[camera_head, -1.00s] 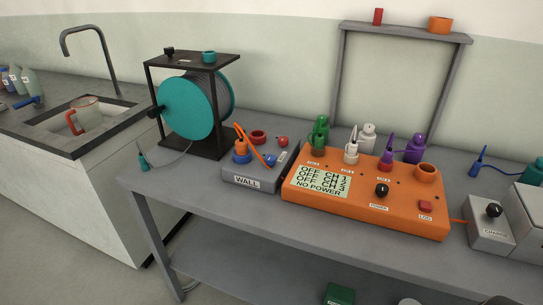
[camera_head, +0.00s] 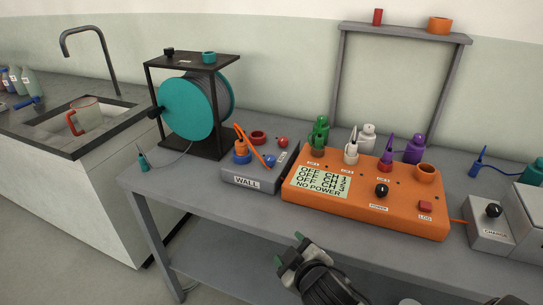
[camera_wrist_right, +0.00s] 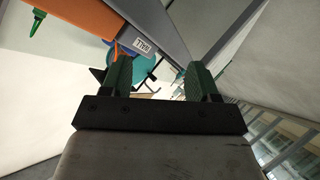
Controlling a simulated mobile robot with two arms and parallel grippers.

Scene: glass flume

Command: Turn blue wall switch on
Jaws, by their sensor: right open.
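The grey box labelled WALL (camera_head: 245,182) sits on the bench left of the orange device. A blue switch (camera_head: 269,160) is on its top right, in front of a red one (camera_head: 282,141). Which way the blue switch is set is too small to tell. My right gripper (camera_head: 287,249) is open and empty in front of the bench, below and right of the box and apart from it. In the right wrist view my green fingers (camera_wrist_right: 158,75) are spread, with the WALL box label (camera_wrist_right: 142,46) beyond them. My left gripper is not in view.
The orange device (camera_head: 365,207) shows "NO POWER" and stands beside the WALL box. An orange cable plug (camera_head: 240,143) stands in a blue ring on the box. A teal reel (camera_head: 187,108) in a black frame is behind left. The bench front strip is clear.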

